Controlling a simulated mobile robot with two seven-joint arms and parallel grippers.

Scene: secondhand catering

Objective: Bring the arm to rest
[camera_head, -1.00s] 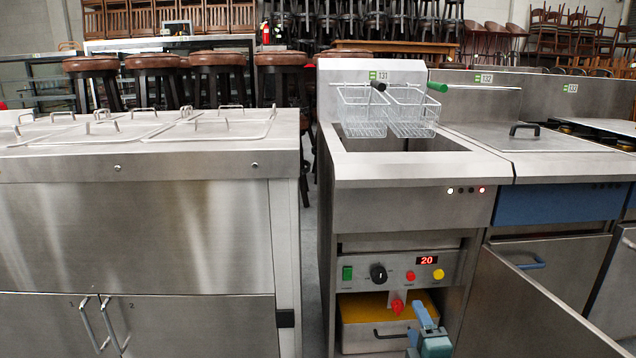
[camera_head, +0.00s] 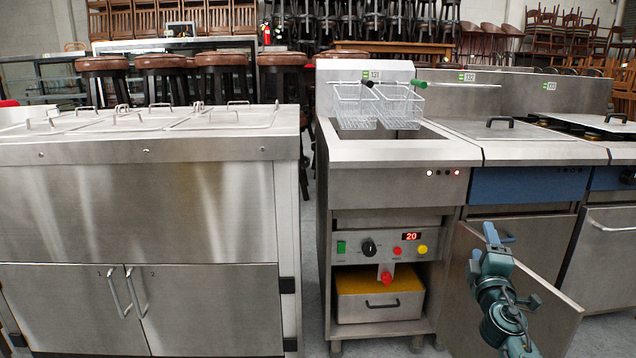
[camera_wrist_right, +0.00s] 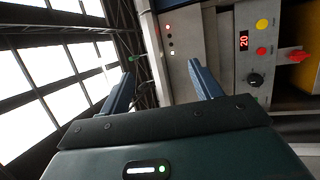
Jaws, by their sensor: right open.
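My right gripper (camera_head: 484,245) is in front of the open fryer door (camera_head: 535,295), to the right of the fryer's control panel (camera_head: 380,246). In the right wrist view its two blue fingers (camera_wrist_right: 160,82) stand apart with nothing between them. That view is turned on its side, with the fryer front (camera_wrist_right: 180,55) and its red 20 display beyond the fingers. My left gripper is not in view.
Two wire baskets (camera_head: 378,105) sit over the fryer well. A yellow-topped steel box (camera_head: 380,301) stands in the cabinet below. A steel counter with lids (camera_head: 140,215) stands at left. A blue-fronted unit (camera_head: 527,186) stands at right.

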